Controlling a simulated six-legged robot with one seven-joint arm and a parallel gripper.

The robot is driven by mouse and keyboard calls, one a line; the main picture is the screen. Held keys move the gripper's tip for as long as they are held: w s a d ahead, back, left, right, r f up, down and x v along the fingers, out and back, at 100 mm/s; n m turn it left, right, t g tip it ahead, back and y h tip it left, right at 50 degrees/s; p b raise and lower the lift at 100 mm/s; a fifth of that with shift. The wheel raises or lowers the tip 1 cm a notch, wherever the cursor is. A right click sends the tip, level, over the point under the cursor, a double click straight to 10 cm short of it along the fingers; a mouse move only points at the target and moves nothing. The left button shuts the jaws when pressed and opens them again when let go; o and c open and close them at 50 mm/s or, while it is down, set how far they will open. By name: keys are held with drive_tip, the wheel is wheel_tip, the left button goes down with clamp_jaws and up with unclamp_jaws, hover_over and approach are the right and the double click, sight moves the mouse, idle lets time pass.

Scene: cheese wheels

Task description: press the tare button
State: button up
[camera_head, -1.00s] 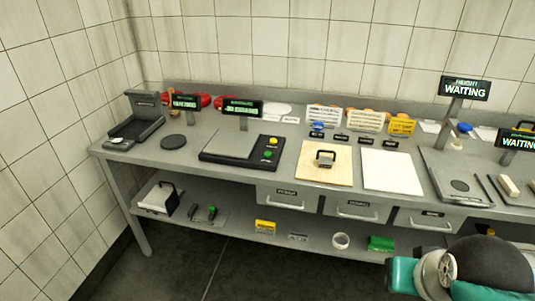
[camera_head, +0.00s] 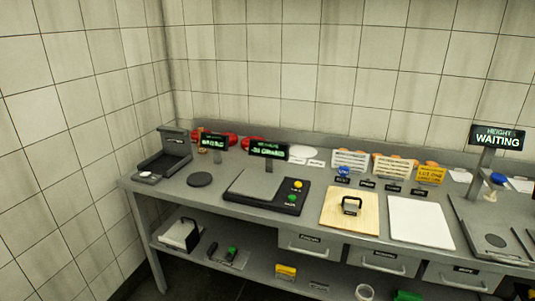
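A black scale (camera_head: 262,206) with a grey weighing plate (camera_head: 257,185) stands on the bench, left of the middle. At its right end are a yellow button (camera_head: 297,184) and a green button (camera_head: 291,198). Small labels lie by the buttons, too blurred to tell which one says tare. Behind the plate stands a black display (camera_head: 268,149) with green text that I cannot read surely. The plate looks empty. My gripper is not in view.
The grey bench (camera_head: 225,200) runs along the tiled wall. Right of the scale are a wooden board (camera_head: 335,217) with a black-handled block (camera_head: 351,205) and a white board (camera_head: 420,222). A dark disc (camera_head: 199,180) lies left of it. A lower shelf (camera_head: 257,266) holds small items.

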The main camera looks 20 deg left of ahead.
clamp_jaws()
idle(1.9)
